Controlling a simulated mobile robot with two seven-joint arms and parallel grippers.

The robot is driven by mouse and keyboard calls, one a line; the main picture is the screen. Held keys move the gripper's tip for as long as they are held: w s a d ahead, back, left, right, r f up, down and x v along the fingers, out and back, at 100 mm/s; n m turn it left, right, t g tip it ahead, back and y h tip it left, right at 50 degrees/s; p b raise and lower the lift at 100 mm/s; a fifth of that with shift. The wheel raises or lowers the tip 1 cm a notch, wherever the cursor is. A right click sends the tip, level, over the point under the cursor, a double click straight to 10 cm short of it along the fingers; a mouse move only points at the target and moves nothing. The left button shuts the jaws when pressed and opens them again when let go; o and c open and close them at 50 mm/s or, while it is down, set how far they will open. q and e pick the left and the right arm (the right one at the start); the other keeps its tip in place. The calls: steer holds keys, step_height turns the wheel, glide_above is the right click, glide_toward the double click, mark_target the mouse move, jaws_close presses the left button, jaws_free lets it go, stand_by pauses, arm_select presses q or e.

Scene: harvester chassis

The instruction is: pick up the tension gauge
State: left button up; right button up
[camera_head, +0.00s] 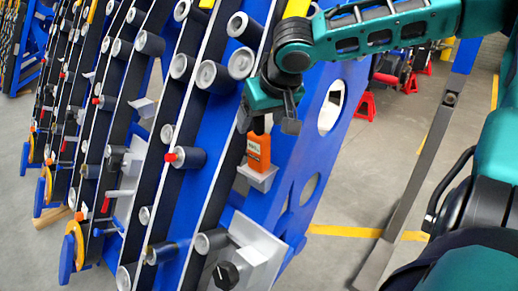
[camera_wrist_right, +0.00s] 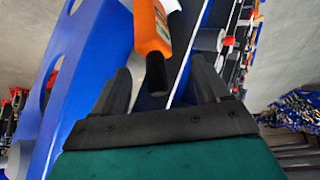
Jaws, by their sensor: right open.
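The orange device that I take for the tension gauge (camera_head: 258,151) stands upright on a small grey bracket (camera_head: 259,178) on the side of the blue chassis. My right gripper (camera_head: 267,122) is open just above it, with one finger to each side of its top. In the right wrist view, the orange body (camera_wrist_right: 151,28) and its dark end (camera_wrist_right: 155,74) lie between the two spread fingers (camera_wrist_right: 160,66). The fingers appear apart from it. My left gripper is not in view.
The blue chassis wall (camera_head: 307,130) with round holes is close at the right of the gauge. Black-and-white rails with several grey rollers (camera_head: 212,76) fill the left side. A grey plate with a black knob (camera_head: 226,274) sits below. Red stands (camera_head: 366,106) are farther back.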

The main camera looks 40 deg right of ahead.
mark_target(259, 141)
steer(key=b+x, duration=0.1)
steer(key=x, duration=0.3)
steer(key=shift+w+d+f, duration=0.1)
steer(key=shift+w+d, duration=0.05)
steer(key=shift+d, duration=0.05)
jaws_close()
stand_by(0.6)
